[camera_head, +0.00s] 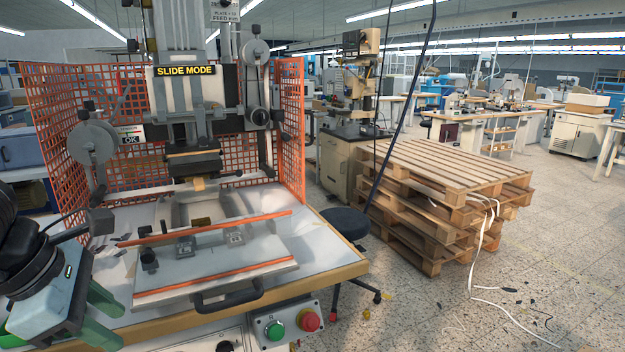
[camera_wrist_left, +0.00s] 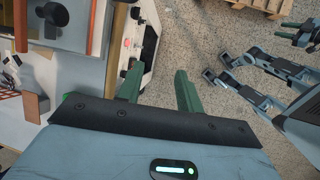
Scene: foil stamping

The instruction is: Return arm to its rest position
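My left gripper (camera_head: 117,328) is at the lower left of the head view, beside the front left of the stamping press's table. In the left wrist view my left gripper (camera_wrist_left: 158,74) has its two green fingers well apart with nothing between them. My right gripper (camera_wrist_left: 286,30) shows small at the upper right edge of the left wrist view. Its two green fingers look apart, and I see nothing between them. The stamping press (camera_head: 183,105) stands at the left of the head view, under a "SLIDE MODE" sign.
The press table (camera_head: 345,270) carries a plate with a black handle (camera_head: 229,296). A control box with green and red buttons (camera_head: 290,325) is at its front. An orange mesh guard (camera_head: 291,130) surrounds the press. Stacked pallets (camera_head: 455,165) and a stool (camera_head: 345,222) stand right. Floor at front right is mostly clear.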

